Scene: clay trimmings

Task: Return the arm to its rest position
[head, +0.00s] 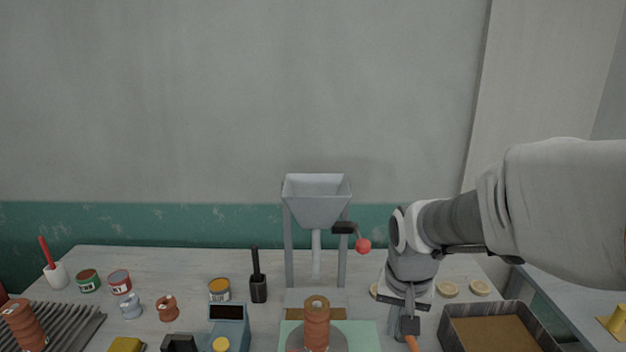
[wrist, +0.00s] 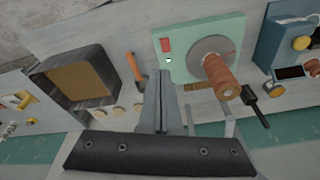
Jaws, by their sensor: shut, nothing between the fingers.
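My gripper (head: 403,330) points down above the right-middle part of the workbench, at the end of my arm, which reaches in from the right in the head view. In the wrist view the two fingers (wrist: 160,82) lie together with nothing between them. An orange-handled tool (wrist: 135,68) lies on the bench beside the fingers in that view. In the head view its handle (head: 412,343) shows just below my gripper, and the rest of it is hidden.
A terracotta clay piece (head: 317,325) stands on a wheel left of my gripper. A grey hopper (head: 316,205) with a red-knobbed lever (head: 363,246) stands behind it. A dark-walled tray (head: 463,311) is close on the right. Pale discs (head: 448,288) lie behind the tray.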

